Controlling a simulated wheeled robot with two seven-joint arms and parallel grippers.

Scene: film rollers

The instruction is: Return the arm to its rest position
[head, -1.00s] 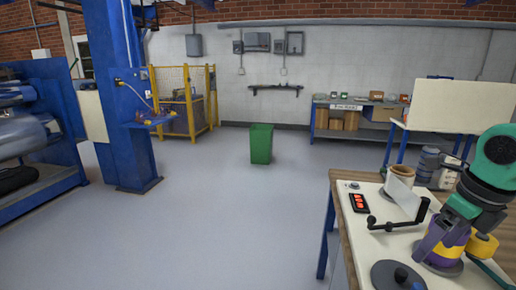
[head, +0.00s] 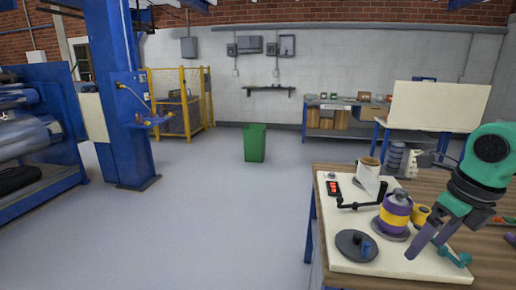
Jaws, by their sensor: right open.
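My right arm comes in from the right edge. Its right gripper (head: 427,246) has purple fingers pointing down and to the left, and it is open and empty. It is over the front right of the cream board (head: 345,262) on the wooden table. A purple and yellow spool (head: 396,212) stands upright on the board, to the left of the gripper and apart from it. My left gripper is not in view.
The board also bears a dark disc with a knob (head: 356,246), a black crank (head: 358,205), a pale roll (head: 368,173) and a yellow roll (head: 421,215). Open floor lies left of the table. A green bin (head: 254,143) stands mid-floor.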

